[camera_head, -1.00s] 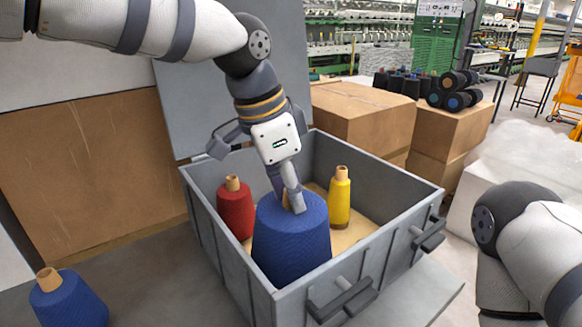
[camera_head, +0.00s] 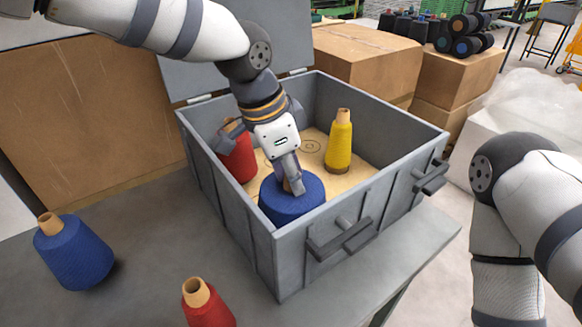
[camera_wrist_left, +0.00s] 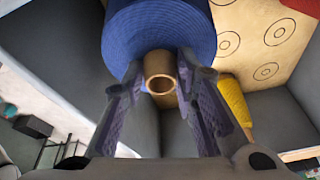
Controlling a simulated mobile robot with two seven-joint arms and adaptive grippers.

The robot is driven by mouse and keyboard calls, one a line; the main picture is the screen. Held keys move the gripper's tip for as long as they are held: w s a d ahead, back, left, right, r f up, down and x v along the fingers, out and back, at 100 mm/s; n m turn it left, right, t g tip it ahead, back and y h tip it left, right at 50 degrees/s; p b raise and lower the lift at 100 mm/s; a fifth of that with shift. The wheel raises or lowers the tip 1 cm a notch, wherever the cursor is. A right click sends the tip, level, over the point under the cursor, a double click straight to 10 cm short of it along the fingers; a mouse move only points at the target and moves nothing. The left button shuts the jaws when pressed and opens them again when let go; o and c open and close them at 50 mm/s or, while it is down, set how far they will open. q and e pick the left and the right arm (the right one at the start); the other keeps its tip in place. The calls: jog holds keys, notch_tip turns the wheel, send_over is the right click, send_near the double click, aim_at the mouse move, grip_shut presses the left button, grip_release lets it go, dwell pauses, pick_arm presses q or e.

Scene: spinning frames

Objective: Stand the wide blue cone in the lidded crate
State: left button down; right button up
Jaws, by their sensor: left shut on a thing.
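The wide blue cone (camera_head: 292,203) is inside the grey crate (camera_head: 232,212), behind its near wall, and looks upright. My left gripper (camera_head: 291,178) points down into the crate and is shut on the cone's tan tube tip. The left wrist view shows the fingers (camera_wrist_left: 163,88) on both sides of the tube, with the blue cone (camera_wrist_left: 160,30) beyond. The near wall hides the cone's base, so I cannot tell whether it touches the floor. The crate's lid (camera_head: 195,87) stands open at the back. My right gripper is out of view.
A red cone (camera_head: 240,160) and a yellow cone (camera_head: 340,142) stand in the crate, left and right of the blue one. Outside are another blue cone (camera_head: 72,252) and a red cone (camera_head: 207,307) on the table (camera_head: 140,300). Cardboard boxes (camera_head: 366,62) stand behind.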

pick_arm(q)
jog(key=shift+f, duration=0.1)
dwell(0.5)
jog(key=c, duration=1.3)
grip_release()
jog(key=shift+o, duration=0.5)
jog(key=shift+f, duration=0.1)
jog(key=v, duration=1.2)
jog(key=shift+d, duration=0.1)
